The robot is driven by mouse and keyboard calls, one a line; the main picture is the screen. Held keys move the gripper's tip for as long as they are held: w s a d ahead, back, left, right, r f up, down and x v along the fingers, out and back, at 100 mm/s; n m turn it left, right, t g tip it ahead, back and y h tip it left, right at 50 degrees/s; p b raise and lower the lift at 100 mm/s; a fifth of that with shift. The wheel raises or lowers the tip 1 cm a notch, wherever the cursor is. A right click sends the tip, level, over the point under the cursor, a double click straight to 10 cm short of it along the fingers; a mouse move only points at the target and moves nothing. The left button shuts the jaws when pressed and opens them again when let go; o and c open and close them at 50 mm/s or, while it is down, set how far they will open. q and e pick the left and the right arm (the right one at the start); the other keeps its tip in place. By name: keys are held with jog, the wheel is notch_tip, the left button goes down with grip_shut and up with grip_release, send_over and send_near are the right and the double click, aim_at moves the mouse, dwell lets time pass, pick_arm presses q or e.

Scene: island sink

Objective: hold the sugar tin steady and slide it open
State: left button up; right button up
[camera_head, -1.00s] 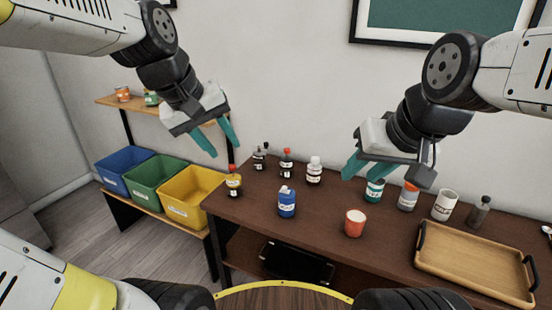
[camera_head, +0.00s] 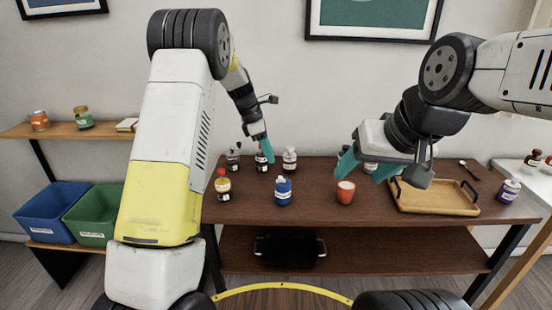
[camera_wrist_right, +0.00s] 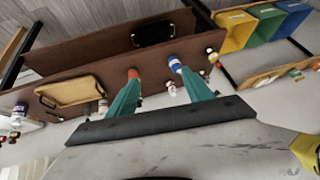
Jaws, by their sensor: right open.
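I cannot tell which container is the sugar tin; the labels are too small to read.
A wooden tray (camera_head: 440,209) lies on the table's right part. A black tray (camera_head: 288,248) is on the lower shelf. At left are blue (camera_head: 52,212) and green (camera_head: 90,215) bins under a shelf with an orange jar (camera_head: 39,120). A purple-labelled jar (camera_head: 509,190) stands right.

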jog(key=shift+o, duration=1.2)
jog(key=w+f+t, duration=0.1)
jog(key=w+f, duration=0.3)
jog(key=w, duration=1.2)
jog(key=shift+a+f+n+t, duration=0.2)
jog(key=shift+a+n+t, duration=0.15)
jog(key=shift+n+t, duration=0.05)
jog(key=n+t+y, duration=0.2)
jog(key=t, duration=0.1)
send_over(287, 193)
jog(key=s+d, duration=0.2)
jog(key=d, duration=0.3)
notch_tip(287, 193, down, 16)
jog(key=a+f, duration=0.1)
jog(key=f, duration=0.2)
jog(key=a+f+n+y, duration=0.1)
jog(key=f, duration=0.2)
jog(key=w+a+f+n+y, duration=0.1)
jog(key=a+f, duration=0.1)
jog(key=f, duration=0.1)
jog(key=shift+f, duration=0.15)
jog(key=shift+a+f+n+y, duration=0.15)
jog(key=shift+f+n+y, duration=0.2)
jog(key=shift+f, duration=0.2)
jog(key=shift+t, duration=0.3)
jog(key=x, duration=0.7)
jog(key=shift+w+a+f, duration=0.1)
jog(key=shift+w+a, duration=0.05)
jog(key=shift+w, duration=0.05)
jog(key=c, duration=1.6)
